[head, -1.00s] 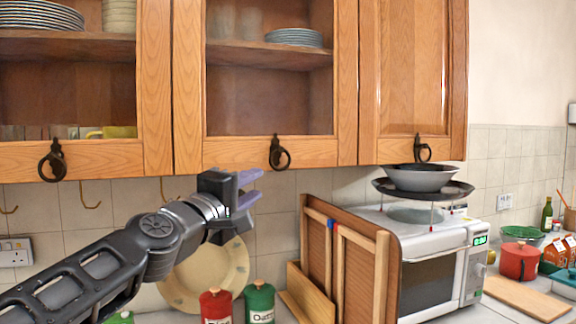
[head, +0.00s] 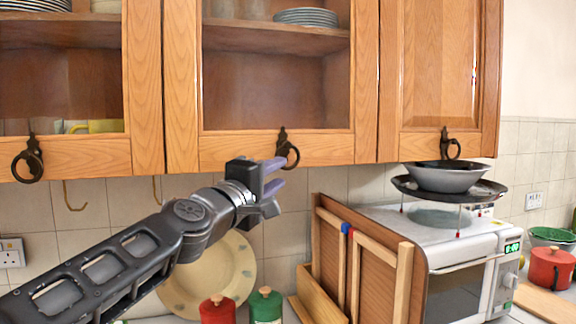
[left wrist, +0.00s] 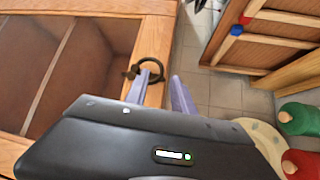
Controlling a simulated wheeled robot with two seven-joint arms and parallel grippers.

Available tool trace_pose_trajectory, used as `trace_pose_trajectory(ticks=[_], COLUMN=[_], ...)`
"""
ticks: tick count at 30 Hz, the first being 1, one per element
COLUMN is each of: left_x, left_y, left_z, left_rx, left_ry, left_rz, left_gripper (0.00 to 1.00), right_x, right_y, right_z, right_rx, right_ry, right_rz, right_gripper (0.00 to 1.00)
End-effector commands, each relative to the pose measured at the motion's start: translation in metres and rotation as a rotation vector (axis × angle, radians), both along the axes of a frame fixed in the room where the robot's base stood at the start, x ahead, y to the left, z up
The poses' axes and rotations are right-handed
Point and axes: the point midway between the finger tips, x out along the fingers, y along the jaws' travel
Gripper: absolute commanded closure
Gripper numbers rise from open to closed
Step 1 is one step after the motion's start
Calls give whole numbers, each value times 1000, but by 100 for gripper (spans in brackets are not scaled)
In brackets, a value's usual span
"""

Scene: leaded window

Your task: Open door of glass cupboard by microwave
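The middle glass-fronted wooden cupboard door (head: 240,152) is shut in the head view, left of the wall unit above the microwave (head: 450,262). Its dark ring handle (head: 287,150) hangs at the lower rail; the ring also shows in the left wrist view (left wrist: 152,68). My left gripper (head: 279,174) is just below the ring, its two purple fingers apart and nothing seen between them. In the left wrist view, one finger of my gripper (left wrist: 162,85) overlaps the lower part of the ring; I cannot tell whether they touch. My right gripper is out of view.
Wooden trays (head: 362,270) lean beside the microwave. A bowl (head: 444,178) sits on a dark pan above it. A yellow plate (head: 205,280), a red canister (head: 217,310) and a green canister (head: 266,305) stand below my arm. A solid door (head: 440,75) adjoins at the right.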

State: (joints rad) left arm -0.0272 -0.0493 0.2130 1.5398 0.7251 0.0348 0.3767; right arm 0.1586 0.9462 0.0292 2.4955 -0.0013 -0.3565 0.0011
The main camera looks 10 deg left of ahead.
Motion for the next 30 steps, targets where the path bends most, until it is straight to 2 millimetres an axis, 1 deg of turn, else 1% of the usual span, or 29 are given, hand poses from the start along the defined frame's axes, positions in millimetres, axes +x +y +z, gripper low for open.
trace_pose_trajectory(ticks=[1, 3, 9, 13, 21, 30], left_x=[9, 20, 46, 53, 54, 54], left_y=[-3, -6, -12, -13, -13, -13], left_z=[2, 4, 8, 8, 7, 7], left_rx=[0, 0, 0, 0, 0, 0], left_ry=[2, 3, 1, 1, 0, 1], left_rz=[-2, -3, -2, -1, 0, 0], left_gripper=[70, 70, 70, 70, 71, 96], right_x=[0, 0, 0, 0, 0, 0], right_y=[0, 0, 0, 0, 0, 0], right_z=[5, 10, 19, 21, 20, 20], right_rx=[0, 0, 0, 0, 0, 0], right_ry=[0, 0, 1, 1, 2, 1], right_rz=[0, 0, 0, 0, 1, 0], right_gripper=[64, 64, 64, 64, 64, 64])
